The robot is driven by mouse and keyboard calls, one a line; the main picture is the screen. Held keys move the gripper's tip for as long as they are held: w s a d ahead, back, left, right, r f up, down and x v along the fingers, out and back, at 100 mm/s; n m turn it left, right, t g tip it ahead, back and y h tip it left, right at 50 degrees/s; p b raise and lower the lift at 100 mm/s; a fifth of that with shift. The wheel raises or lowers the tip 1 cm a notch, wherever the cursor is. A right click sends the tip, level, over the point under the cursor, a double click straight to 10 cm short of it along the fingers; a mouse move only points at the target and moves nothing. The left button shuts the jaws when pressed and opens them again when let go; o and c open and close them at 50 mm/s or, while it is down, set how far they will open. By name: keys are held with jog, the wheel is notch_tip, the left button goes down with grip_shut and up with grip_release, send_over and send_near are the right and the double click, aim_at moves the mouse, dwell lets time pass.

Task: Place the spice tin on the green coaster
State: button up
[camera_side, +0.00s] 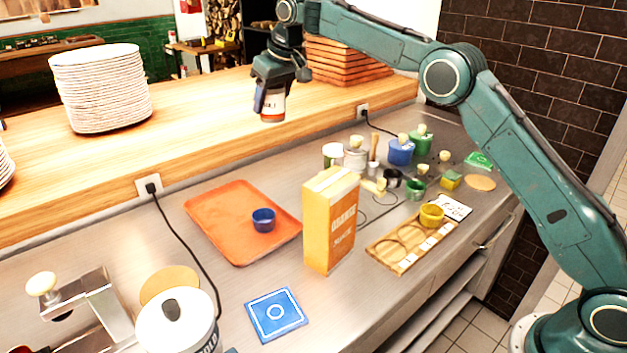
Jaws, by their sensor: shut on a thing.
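My gripper (273,88) is shut on a small tin with a white and orange label (272,107), which appears to be the spice tin. It holds the tin upright and raised, in front of the wooden shelf in the picture. The gripper's jaws cover the tin's upper part. A flat green square (480,160), which looks like the green coaster, lies at the far right of the steel counter. The tin is well to the left of it and apart from it. Nothing shows on top of the green square.
Blue and green lidded pots (400,152) and several small cups crowd the counter left of the green square. A round cork mat (480,182) lies beside it. A tall yellow carton (330,222), orange tray (215,222), wooden rack (388,254) and blue coaster (262,322) stand nearer.

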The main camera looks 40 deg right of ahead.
jog(key=s+d+m+h, duration=0.1)
jog(key=s+d+m, duration=0.15)
jog(key=d, duration=0.95)
jog(key=s+d+m+h, duration=0.1)
jog(key=s+d+m, duration=0.15)
jog(key=d, duration=0.85)
jog(key=s+d+m+h, duration=0.1)
jog(key=s+d+m, duration=0.15)
jog(key=d, duration=0.95)
jog(key=s+d+m+g+h, duration=0.2)
jog(key=s+d+m, duration=0.6)
jog(key=s+d, duration=1.2)
jog(key=d+g, duration=0.1)
jog(key=d, duration=0.3)
jog(key=shift+r, duration=0.25)
jog(key=shift+f+m, duration=0.1)
jog(key=shift+m, duration=0.15)
send_near(483, 156)
jog(key=shift+w+d, duration=0.4)
jog(key=shift+d, duration=0.3)
jog(key=shift+f, duration=1.95)
